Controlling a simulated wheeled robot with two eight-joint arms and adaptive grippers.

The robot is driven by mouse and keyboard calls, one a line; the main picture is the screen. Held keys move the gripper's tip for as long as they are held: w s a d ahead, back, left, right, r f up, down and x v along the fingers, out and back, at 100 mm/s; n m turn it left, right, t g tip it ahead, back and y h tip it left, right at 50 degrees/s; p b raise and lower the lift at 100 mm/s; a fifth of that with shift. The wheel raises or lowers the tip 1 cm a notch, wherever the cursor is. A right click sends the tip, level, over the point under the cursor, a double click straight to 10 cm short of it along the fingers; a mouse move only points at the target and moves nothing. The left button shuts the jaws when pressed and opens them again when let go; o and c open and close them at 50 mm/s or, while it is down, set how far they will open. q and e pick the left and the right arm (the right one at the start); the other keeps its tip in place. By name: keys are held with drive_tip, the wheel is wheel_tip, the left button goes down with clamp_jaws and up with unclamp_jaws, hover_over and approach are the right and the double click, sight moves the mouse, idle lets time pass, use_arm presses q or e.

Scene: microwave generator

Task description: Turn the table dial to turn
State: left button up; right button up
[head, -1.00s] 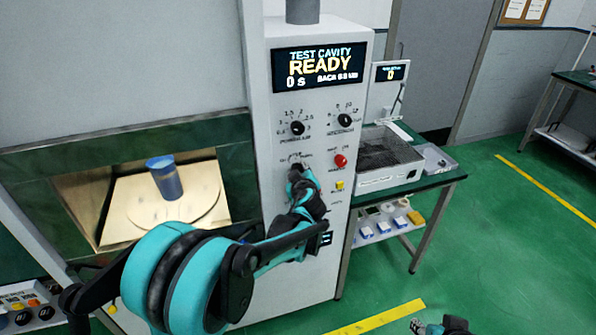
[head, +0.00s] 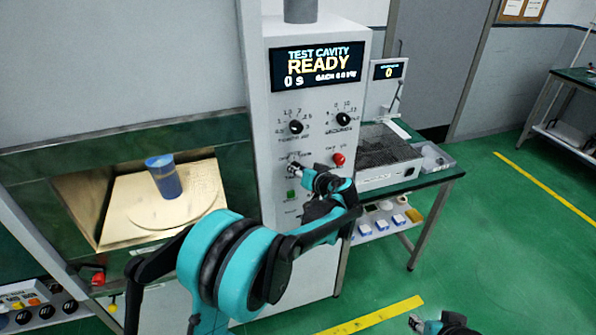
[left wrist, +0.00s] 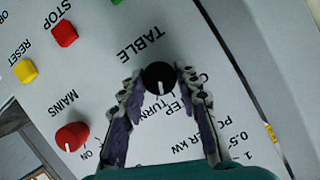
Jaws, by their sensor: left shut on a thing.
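The table dial (left wrist: 158,78) is a small black knob with a white pointer line, under the word TABLE on the generator's front panel (head: 330,100). In the left wrist view it sits between the fingertips of my left gripper (left wrist: 158,84), which is shut on it. The pointer line runs toward the lower edge of that view, near the word TURN. My right gripper (head: 418,322) shows small at the bottom edge, away from the panel.
A red mains knob (left wrist: 72,137), red stop button (left wrist: 64,34) and yellow reset button (left wrist: 25,71) are near the dial. Two black dials (head: 296,127) sit higher up. The display (head: 318,66) reads READY. A blue cup (head: 164,178) stands in the open cavity.

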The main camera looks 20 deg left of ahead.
use_arm(q)
drive_tip(key=shift+d+f+m+y+b, duration=0.1)
drive_tip(key=shift+m+y+b, duration=0.35)
drive_tip(key=shift+m+y, duration=0.85)
drive_tip(key=shift+m+g, duration=0.3)
drive_tip(key=shift+m, duration=0.1)
drive_tip(key=o, duration=1.2)
drive_tip(key=shift+c, duration=0.2)
drive_tip(key=v, duration=1.2)
